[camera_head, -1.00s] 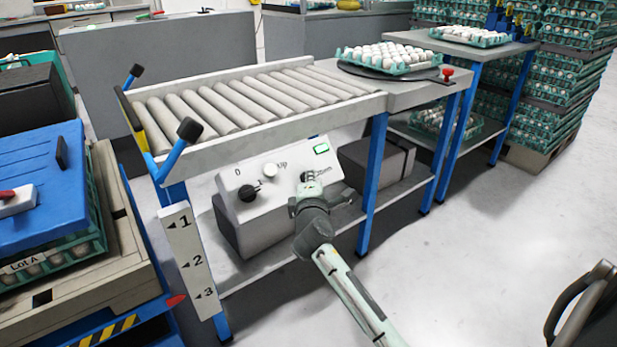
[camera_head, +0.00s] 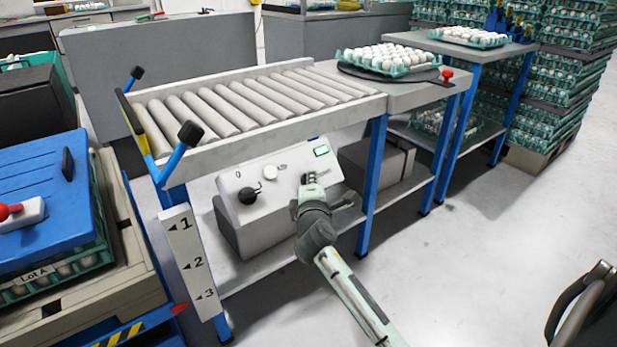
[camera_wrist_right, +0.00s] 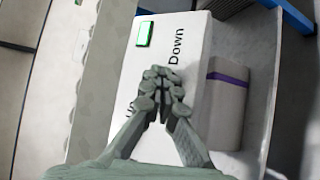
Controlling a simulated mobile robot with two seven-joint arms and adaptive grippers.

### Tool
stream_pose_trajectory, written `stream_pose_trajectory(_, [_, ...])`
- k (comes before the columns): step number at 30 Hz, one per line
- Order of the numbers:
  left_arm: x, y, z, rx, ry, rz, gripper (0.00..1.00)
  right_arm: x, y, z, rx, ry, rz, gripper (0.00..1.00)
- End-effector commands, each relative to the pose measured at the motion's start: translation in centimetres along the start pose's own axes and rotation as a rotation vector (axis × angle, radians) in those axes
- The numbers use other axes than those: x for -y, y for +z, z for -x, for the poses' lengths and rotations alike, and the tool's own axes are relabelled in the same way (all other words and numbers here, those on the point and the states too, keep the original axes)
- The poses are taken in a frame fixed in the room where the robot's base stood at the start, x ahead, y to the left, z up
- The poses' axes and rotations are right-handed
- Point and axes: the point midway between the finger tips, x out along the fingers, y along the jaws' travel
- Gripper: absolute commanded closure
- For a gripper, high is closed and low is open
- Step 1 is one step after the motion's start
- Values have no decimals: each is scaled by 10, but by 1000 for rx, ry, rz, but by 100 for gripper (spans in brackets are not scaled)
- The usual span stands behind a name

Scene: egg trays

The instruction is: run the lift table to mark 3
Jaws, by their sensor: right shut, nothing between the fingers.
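The lift table (camera_head: 150,334) stands at the left in the head view. It carries a wooden pallet and an egg tray labelled Lot A under a blue lid (camera_head: 40,165). Its red pointer (camera_head: 179,309) is about level with mark 3 on the white scale (camera_head: 190,250); exact alignment is hard to tell. The control box (camera_head: 262,222) has a black knob (camera_head: 247,195), a pale Up button (camera_head: 270,172) and a lit green lamp (camera_head: 321,151). My right gripper (camera_head: 309,179) is shut and empty at the Down button, which its fingers hide. In the wrist view, the fingertips (camera_wrist_right: 160,75) are beside the Down label (camera_wrist_right: 176,47).
A roller conveyor (camera_head: 250,103) runs above the control box. An egg tray (camera_head: 400,72) lies at its right end near a red button (camera_head: 447,74). Tall tray stacks (camera_head: 560,80) stand at the back right. The floor at right (camera_head: 490,240) is mostly clear.

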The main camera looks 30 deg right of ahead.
Motion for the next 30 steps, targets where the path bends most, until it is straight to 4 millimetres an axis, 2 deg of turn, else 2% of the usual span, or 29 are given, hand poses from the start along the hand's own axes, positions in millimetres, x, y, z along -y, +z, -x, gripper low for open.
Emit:
stream_pose_trajectory(4, [1, -9, 7, 0, 0, 0, 53, -7, 5, 7, 0, -1, 0, 100])
stream_pose_trajectory(17, [2, -12, 9, 0, 0, 0, 53, -9, 8, 10, 1, 0, 0, 100])
stream_pose_trajectory(30, [6, -42, 32, 0, 0, 0, 53, -32, 29, 39, 1, 0, 0, 100])
